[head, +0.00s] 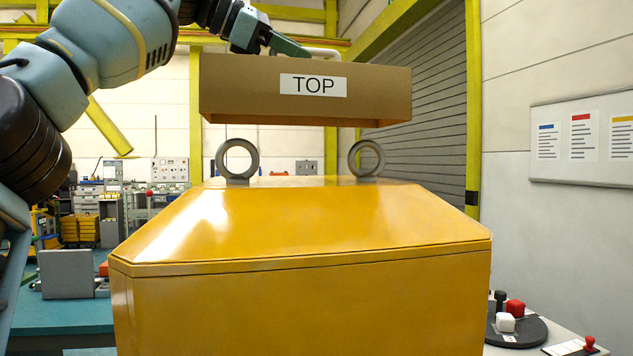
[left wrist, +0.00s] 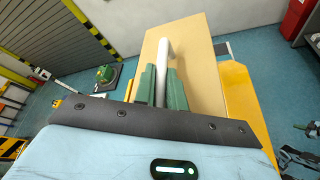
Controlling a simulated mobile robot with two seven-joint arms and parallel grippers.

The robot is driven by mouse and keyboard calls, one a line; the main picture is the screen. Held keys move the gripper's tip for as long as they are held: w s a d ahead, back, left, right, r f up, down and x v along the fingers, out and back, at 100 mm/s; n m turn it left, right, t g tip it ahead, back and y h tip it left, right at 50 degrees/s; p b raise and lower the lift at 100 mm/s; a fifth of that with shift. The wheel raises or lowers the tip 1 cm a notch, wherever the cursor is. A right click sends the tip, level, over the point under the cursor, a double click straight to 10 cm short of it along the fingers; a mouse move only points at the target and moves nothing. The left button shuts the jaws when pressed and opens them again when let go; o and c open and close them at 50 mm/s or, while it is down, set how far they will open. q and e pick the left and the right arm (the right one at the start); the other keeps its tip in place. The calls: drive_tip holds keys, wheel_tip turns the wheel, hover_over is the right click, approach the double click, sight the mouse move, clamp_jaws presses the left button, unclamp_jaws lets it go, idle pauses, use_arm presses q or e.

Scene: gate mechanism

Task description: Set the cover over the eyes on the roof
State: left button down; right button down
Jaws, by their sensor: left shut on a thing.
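The cover (head: 240,98) is a brown open-bottomed box with a "TOP" label and a white handle (head: 322,53) on its upper side. My left gripper (head: 290,47) is shut on that handle. It holds the cover in the air, roughly level, above the two grey ring eyes, left (head: 220,160) and right (head: 380,158). The eyes stand on the yellow roof (head: 320,215), with a gap between them and the cover's lower edge. In the left wrist view, the green fingers (left wrist: 161,88) close around the white handle on the cover's top (left wrist: 203,75). My right gripper is not in view.
A dark round turntable (head: 522,333) with red, white and black pieces stands on a table at lower right. A teal bench (head: 65,318) is at lower left. A notice board (head: 585,140) hangs on the right wall. The air around the cover looks clear.

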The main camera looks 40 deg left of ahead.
use_arm(q)
drive_tip(key=shift+s+a+f, duration=0.1)
drive_tip(key=shift+s+f, duration=0.1)
drive_tip(key=shift+f, duration=0.1)
wheel_tip(320, 180, down, 9)
drive_tip(key=shift+f+b, duration=0.15)
drive_tip(key=shift+b, duration=0.15)
idle(0.6)
drive_tip(key=shift+f, duration=0.1)
drive_tip(key=c, duration=1.5)
unclamp_jaws()
drive_tip(key=shift+o, duration=0.2)
drive_tip(key=v, duration=1.2)
drive_tip(key=shift+w, duration=0.1)
